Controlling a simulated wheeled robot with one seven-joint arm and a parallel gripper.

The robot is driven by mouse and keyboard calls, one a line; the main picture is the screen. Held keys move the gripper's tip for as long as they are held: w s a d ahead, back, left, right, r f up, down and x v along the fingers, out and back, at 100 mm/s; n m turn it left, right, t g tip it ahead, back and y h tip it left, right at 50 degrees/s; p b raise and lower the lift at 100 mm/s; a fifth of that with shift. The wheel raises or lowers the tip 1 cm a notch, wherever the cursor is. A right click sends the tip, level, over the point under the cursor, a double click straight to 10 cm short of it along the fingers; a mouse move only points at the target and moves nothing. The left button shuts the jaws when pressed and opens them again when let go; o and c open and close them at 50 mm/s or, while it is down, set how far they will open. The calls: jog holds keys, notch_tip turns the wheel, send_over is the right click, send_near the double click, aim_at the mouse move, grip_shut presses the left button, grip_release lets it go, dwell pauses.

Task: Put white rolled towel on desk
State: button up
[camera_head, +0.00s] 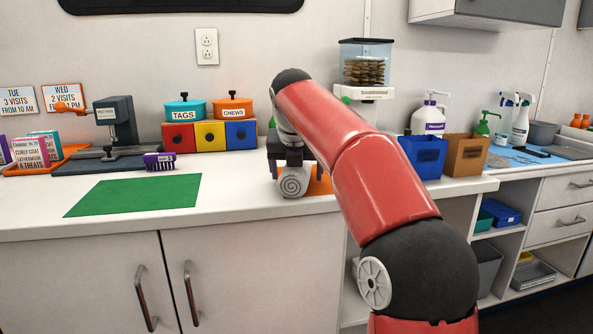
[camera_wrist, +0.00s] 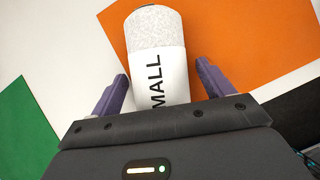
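The white rolled towel (camera_head: 293,183) lies on its side on the white desk (camera_head: 240,205), at an orange mat (camera_head: 320,183). Its spiral end faces the front in the head view. In the wrist view the towel (camera_wrist: 150,25) has a white paper band with "MALL" readable. My gripper (camera_head: 293,168) is low over the towel, pointing down. In the wrist view its two purple fingers (camera_wrist: 162,76) stand on either side of the band, with small gaps visible, so it is open. My gripper hides the towel's upper back part in the head view.
Coloured drawers (camera_head: 210,136) with two lidded pots stand behind. A treat dispenser (camera_head: 366,70), blue bin (camera_head: 422,157) and brown bin (camera_head: 465,155) stand right.

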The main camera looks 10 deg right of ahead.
jog(key=p+v, duration=0.1)
jog(key=v, duration=1)
jog(key=shift+a+r, duration=0.1)
jog(key=shift+r, duration=0.2)
jog(key=shift+s+r, duration=0.25)
jog(key=s+d+f+m+y, duration=0.1)
jog(key=s+f+m, duration=2.8)
jog(key=m, duration=0.3)
jog(key=shift+d+f+m+y, duration=0.2)
jog(key=shift+d+m+y, duration=0.1)
jog(key=shift+m, duration=0.1)
